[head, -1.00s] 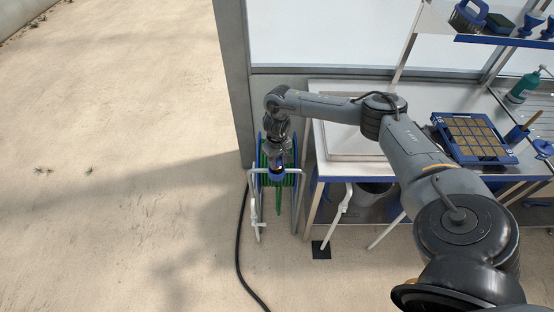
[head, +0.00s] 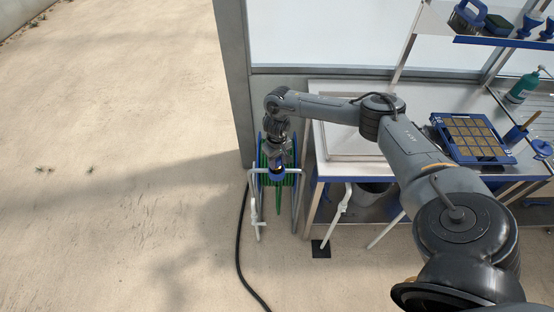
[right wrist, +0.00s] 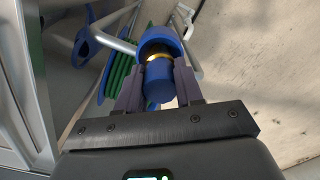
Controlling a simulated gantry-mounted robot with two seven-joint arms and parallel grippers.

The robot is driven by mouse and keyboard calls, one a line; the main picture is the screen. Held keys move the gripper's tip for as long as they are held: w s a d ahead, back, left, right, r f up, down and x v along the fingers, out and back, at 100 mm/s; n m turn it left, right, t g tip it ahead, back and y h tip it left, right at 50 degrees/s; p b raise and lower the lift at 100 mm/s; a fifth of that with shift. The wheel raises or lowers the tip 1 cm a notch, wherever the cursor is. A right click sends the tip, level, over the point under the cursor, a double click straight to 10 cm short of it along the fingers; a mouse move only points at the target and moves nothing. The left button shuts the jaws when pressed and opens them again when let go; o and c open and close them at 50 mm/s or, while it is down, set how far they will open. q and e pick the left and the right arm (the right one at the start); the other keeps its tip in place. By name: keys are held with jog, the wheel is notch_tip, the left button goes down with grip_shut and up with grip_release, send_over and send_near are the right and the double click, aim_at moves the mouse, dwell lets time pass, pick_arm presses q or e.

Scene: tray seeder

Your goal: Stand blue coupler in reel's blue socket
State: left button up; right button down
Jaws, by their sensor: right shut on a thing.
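The blue coupler (right wrist: 158,84) is a short blue cylinder with a brass-coloured band, seen in the right wrist view. My right gripper (right wrist: 158,92) is shut on it, one finger on each side. The coupler's banded end is at the mouth of the reel's blue socket (right wrist: 157,42), a round blue cup; how deep it sits I cannot tell. In the head view my right gripper (head: 277,163) points down over the blue socket (head: 277,176), at the front of the hose reel (head: 265,180) with its green hose. My left gripper is not in view.
A metal bench (head: 318,165) stands right of the reel, with a blue tray of brown cells (head: 434,122) on it. A black hose (head: 239,240) runs along the floor. The floor at left is clear.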

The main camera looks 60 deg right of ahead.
dwell(0.3)
jog(key=shift+f, duration=0.55)
dwell(0.3)
jog(key=c, duration=1)
grip_release()
notch_tip(320, 180, up, 5)
jog(key=p, duration=0.5)
jog(key=shift+f, duration=0.2)
notch_tip(320, 180, up, 6)
jog(key=p, duration=0.7)
jog(key=shift+r+p, duration=0.15)
jog(key=shift+p, duration=0.2)
